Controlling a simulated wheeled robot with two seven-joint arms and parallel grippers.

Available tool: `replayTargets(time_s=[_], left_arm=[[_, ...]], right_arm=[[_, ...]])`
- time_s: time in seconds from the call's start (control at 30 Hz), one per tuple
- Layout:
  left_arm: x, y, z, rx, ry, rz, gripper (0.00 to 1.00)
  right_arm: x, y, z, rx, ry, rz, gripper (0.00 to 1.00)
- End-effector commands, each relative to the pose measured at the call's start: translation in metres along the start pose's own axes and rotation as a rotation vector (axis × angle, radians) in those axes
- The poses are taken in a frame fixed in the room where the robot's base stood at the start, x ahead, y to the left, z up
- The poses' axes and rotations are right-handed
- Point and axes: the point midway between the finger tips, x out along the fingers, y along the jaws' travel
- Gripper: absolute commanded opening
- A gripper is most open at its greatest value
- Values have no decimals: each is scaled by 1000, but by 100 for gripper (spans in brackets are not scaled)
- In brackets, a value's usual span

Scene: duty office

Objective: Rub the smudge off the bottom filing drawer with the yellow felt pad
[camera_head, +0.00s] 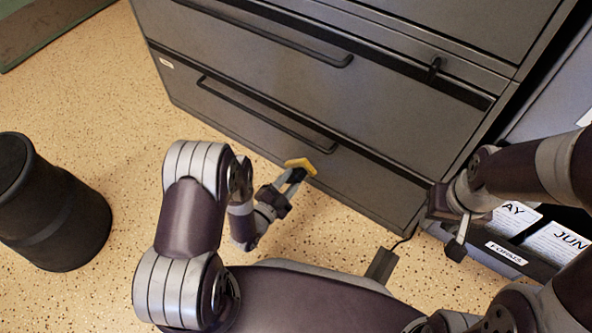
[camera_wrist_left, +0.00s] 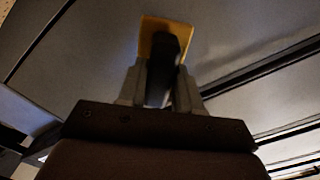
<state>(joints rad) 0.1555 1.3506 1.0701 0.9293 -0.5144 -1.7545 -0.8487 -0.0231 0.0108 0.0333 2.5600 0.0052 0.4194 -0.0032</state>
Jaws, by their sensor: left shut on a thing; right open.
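The yellow felt pad (camera_head: 301,164) is at the face of the bottom filing drawer (camera_head: 352,180), below the drawer's long handle. My left gripper (camera_head: 293,180) is shut on the pad. In the left wrist view, a dark block (camera_wrist_left: 164,68) sits between its fingers, with the yellow pad (camera_wrist_left: 149,38) beyond, close against the grey drawer face (camera_wrist_left: 232,40). I cannot tell for certain whether the pad touches it. No smudge can be made out on the visible drawer face. My right gripper (camera_head: 451,230) is open and empty, near the cabinet's lower right corner.
A black bin (camera_head: 50,205) stands on the speckled floor at left. A tray with cards (camera_head: 512,222) and a "FORMS" label lies at right, close to my right gripper. Floor between bin and cabinet is clear. The drawer handle (camera_head: 265,115) projects above the pad.

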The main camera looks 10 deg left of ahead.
Motion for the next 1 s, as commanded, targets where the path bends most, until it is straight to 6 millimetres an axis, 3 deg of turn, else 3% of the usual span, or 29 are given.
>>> replayTargets(time_s=[0.47,0.77,1.0], left_arm=[[-14,1,0,-2,-1,1,10],[-45,5,-1,-11,-10,10,10],[-45,6,-2,-11,-6,14,10]], right_arm=[[-4,0,0,0,0,0,43],[-11,0,-1,0,0,0,43],[-11,0,-1,0,0,0,43]])
